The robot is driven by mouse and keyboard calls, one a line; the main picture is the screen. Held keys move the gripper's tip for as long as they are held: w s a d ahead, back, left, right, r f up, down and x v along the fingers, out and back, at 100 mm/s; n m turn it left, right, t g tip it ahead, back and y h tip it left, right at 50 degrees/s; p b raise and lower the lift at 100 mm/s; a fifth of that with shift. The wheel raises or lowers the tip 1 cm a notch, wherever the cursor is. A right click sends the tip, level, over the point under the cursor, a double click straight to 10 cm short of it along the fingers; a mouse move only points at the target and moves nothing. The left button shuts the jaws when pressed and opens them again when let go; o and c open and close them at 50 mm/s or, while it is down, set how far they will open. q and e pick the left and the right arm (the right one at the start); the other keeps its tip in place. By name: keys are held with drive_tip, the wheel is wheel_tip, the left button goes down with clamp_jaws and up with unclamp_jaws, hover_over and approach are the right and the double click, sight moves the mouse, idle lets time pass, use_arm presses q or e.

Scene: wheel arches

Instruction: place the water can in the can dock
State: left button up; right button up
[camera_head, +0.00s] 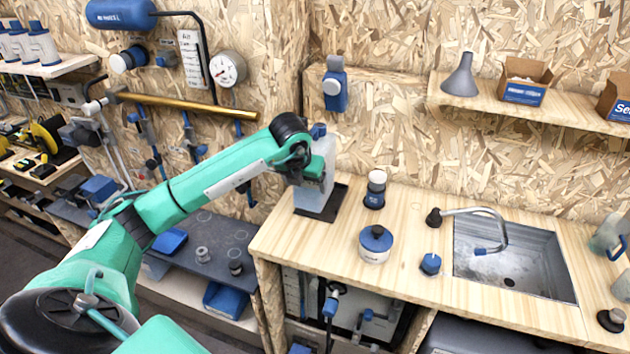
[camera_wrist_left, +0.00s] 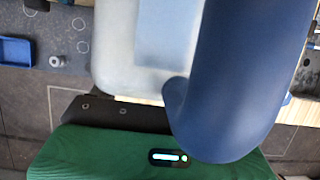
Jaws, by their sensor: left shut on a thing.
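The water can (camera_head: 314,196) is a whitish translucent jug at the left end of the wooden counter. My left gripper (camera_head: 322,160) is shut on it near its top, and the green hand hides part of it. In the left wrist view, the can's pale body (camera_wrist_left: 120,50) and a large blue part (camera_wrist_left: 235,80), apparently its handle, fill the upper middle. The can dock (camera_head: 329,212) seems to be the dark flat plate under the can. The can is over this plate and looks upright; I cannot tell whether its base touches it. My right gripper is not in view.
The OSB wall is close behind. A lower grey shelf (camera_head: 215,255) lies left.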

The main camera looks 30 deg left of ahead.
use_arm(q)
drive_tip(key=w+p, duration=0.1)
drive_tip(key=w, duration=0.1)
drive_tip(key=w+a+f+p, duration=0.1)
drive_tip(key=w, duration=0.1)
drive_tip(key=w+f+p, duration=0.1)
drive_tip(key=w, duration=0.1)
drive_tip(key=shift+w+a, duration=0.3)
drive_tip(key=shift+w, duration=0.1)
drive_tip(key=shift+f+p, duration=0.45)
drive_tip(key=shift+f, duration=0.05)
wheel_tip(320, 180, down, 3)
drive_tip(key=shift+w+p, duration=0.1)
drive_tip(key=shift+p, duration=1)
drive_tip(key=shift+w+f, duration=0.1)
drive_tip(key=shift+f, duration=0.3)
drive_tip(key=o, duration=1.6)
drive_tip(key=shift+c, duration=0.2)
